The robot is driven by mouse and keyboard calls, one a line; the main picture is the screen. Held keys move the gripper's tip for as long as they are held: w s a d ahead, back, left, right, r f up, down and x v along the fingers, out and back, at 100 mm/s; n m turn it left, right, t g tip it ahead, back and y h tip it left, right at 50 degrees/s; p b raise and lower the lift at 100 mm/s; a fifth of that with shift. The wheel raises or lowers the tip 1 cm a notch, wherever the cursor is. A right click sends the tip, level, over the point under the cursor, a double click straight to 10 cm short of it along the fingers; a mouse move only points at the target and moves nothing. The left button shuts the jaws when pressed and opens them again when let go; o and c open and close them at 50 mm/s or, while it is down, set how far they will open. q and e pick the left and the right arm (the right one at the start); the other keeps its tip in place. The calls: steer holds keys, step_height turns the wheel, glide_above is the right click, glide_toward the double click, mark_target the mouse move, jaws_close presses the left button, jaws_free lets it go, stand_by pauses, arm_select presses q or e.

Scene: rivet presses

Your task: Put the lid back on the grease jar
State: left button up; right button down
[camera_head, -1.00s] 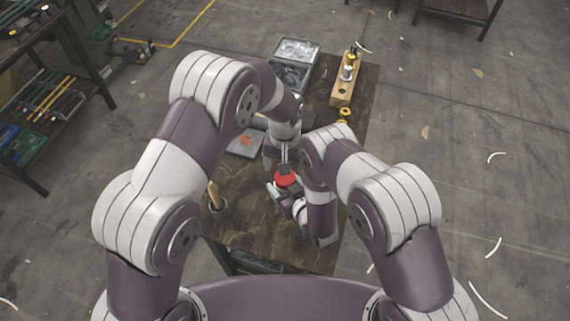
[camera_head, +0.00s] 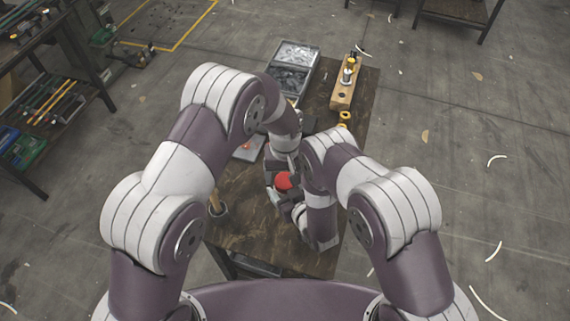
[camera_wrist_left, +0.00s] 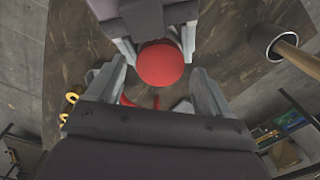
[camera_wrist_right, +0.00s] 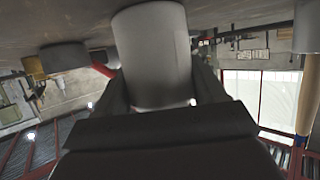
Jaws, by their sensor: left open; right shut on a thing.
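The red lid (camera_head: 284,181) appears as a round red cap in the head view, between my two grippers near the middle of the bench. It also shows in the left wrist view (camera_wrist_left: 160,64). My left gripper (camera_wrist_left: 158,78) is open, its fingers apart on either side near the lid. My right gripper (camera_wrist_right: 160,85) is shut on the pale cylindrical grease jar (camera_wrist_right: 152,50), which fills the gap between its fingers. The red cap is over the place where the right gripper holds the jar; I cannot tell how it is seated.
A grey divided tray (camera_head: 315,55), a wooden block (camera_head: 341,95) with small items, and yellow rings (camera_head: 344,116) lie at the back.

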arm_select(q)
steer(key=shift+f, duration=0.8)
steer(key=c, duration=1.1)
steer(key=m, duration=0.3)
steer(key=o, duration=1.2)
steer(key=shift+r, duration=2.25)
